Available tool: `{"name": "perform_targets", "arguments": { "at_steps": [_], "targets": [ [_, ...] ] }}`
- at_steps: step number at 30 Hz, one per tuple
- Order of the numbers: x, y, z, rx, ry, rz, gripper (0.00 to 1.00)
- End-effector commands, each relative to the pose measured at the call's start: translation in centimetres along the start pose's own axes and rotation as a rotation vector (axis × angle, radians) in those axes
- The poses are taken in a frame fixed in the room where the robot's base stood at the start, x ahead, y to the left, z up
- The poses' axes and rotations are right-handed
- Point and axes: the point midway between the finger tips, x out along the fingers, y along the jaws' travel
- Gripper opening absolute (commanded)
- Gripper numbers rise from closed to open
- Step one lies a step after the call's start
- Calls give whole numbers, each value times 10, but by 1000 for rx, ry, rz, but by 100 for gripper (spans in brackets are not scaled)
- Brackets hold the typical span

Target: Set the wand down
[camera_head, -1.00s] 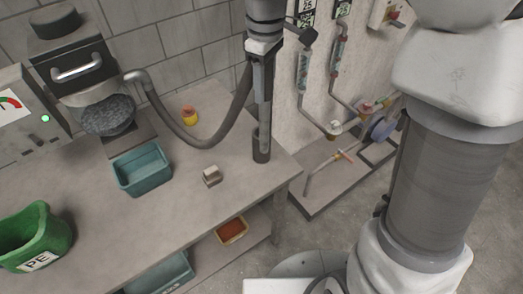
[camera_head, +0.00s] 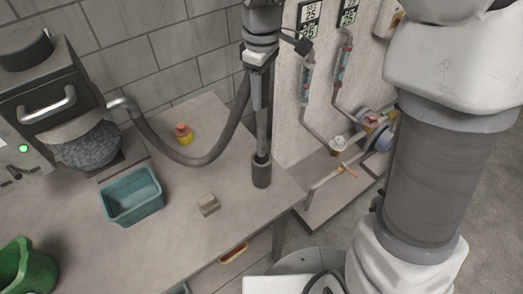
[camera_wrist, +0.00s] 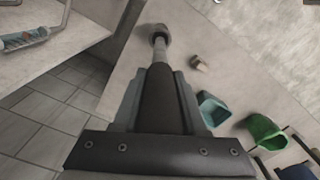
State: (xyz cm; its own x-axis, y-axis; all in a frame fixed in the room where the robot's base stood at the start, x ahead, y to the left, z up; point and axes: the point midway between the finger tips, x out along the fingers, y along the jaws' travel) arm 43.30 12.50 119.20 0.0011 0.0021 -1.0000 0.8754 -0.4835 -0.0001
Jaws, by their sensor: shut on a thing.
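My gripper (camera_head: 261,88) points straight down over the right end of the workbench, its fingers shut on the wand. The wand (camera_head: 262,136) hangs upright below the fingers. In the wrist view, its dark grip lies between the fingers (camera_wrist: 160,100) and its pale tube (camera_wrist: 158,62) runs on from there. The lower end meets a dark cylinder (camera_head: 261,172) at the bench top, near the right edge. I cannot tell whether this is a holder or the nozzle. A grey hose (camera_head: 196,160) curves from the machine up to the wand.
On the workbench (camera_head: 190,245) are a teal bin (camera_head: 133,197), a small beige block (camera_head: 208,205), a yellow-and-orange item (camera_head: 183,134) and a green bin (camera_head: 20,268). A machine (camera_head: 65,110) stands left. Pipes with valves (camera_head: 345,150) stand right, beyond the bench edge.

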Motion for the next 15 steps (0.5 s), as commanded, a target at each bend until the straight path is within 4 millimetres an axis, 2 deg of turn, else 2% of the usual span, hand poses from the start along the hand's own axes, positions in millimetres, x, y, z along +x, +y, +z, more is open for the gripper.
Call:
{"name": "perform_targets", "arguments": {
  "at_steps": [3, 9, 15],
  "targets": [
    [34, -1, 1, -1, -5, -6, 0],
    [82, 0, 1, 0, -4, -3, 0],
    [102, 0, 0, 1, -1, 0, 0]
  ]
}}
